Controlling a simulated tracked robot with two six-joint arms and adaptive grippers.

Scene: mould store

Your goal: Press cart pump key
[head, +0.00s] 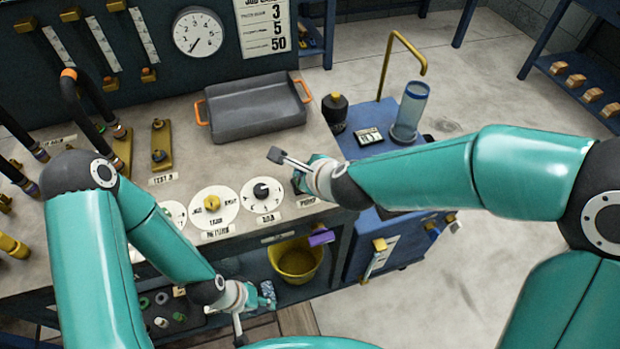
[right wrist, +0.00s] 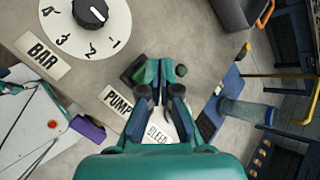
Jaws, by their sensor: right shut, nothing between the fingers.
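A PUMP label (head: 308,201) lies at the bench's front right corner. It also shows in the right wrist view (right wrist: 117,100), with a BLEED label partly hidden by my gripper. My right gripper (head: 299,183) is shut and empty above this corner; in the right wrist view its fingertips (right wrist: 152,70) are beyond the PUMP label. I cannot make out a pump key or whether the fingers touch anything. The blue cart (head: 343,146) stands right of the bench, partly behind my right arm. My left gripper (head: 268,294) is low by the bench's lower shelf; its finger opening is unclear.
A dial marked BAR (head: 262,195) is left of my right gripper. A grey tray (head: 255,112) with orange handles sits behind it. A blue clear cylinder (head: 410,112) and a tall yellow pipe (head: 403,41) rise from the cart. A yellow bucket (head: 297,262) stands below the bench.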

